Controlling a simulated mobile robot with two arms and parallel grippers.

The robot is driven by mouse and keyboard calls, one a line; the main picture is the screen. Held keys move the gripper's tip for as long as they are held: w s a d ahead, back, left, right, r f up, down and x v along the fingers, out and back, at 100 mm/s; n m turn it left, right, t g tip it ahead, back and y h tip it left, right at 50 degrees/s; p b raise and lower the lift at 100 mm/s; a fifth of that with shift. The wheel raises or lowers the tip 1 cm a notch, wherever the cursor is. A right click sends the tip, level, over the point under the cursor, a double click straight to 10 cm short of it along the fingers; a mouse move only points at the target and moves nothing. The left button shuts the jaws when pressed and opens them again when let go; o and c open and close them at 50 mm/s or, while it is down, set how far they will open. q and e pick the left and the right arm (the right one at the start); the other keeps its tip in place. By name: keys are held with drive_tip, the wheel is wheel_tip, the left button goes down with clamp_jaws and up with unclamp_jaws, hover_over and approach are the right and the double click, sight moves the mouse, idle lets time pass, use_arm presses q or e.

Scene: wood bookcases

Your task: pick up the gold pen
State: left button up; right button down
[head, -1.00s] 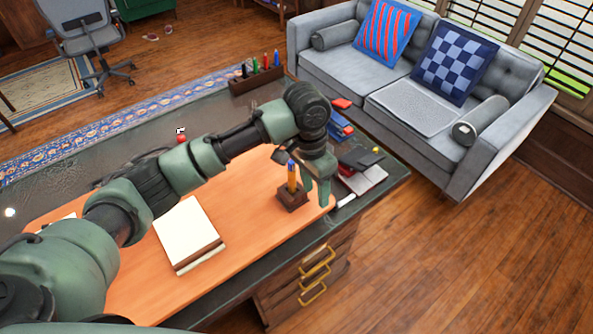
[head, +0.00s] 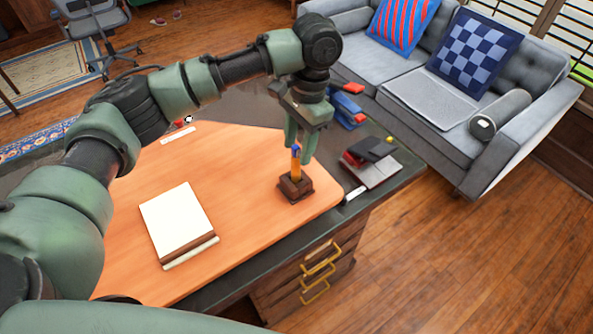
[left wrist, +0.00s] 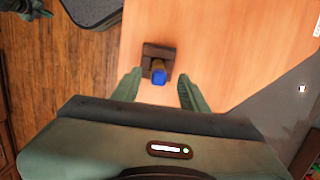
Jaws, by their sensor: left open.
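The gold pen (head: 296,166) stands upright in a small dark wood holder (head: 295,188) on the orange desk mat. It has a blue top end. My left gripper (head: 300,150) is open just above and behind the pen, with its fingers pointing down. In the left wrist view, the pen's blue end (left wrist: 159,77) shows between and a little beyond the two open fingertips (left wrist: 158,85), apart from both. The holder (left wrist: 158,52) shows there too. My right gripper is not clearly seen in the head view.
A notepad (head: 178,220) lies on the orange mat (head: 240,240). To the right of the holder are a black and red item with papers (head: 372,158) and a blue stapler-like object (head: 345,108). A grey sofa (head: 440,110) stands beyond the desk.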

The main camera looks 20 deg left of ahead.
sight(294, 165)
use_arm(q)
drive_tip(key=f, duration=0.2)
drive_tip(key=s+f+p, duration=0.1)
drive_tip(key=f, duration=0.3)
drive_tip(key=shift+s+a+p, duration=0.15)
drive_tip(key=shift+a+p, duration=0.15)
drive_tip(key=shift+r, duration=0.1)
clamp_jaws()
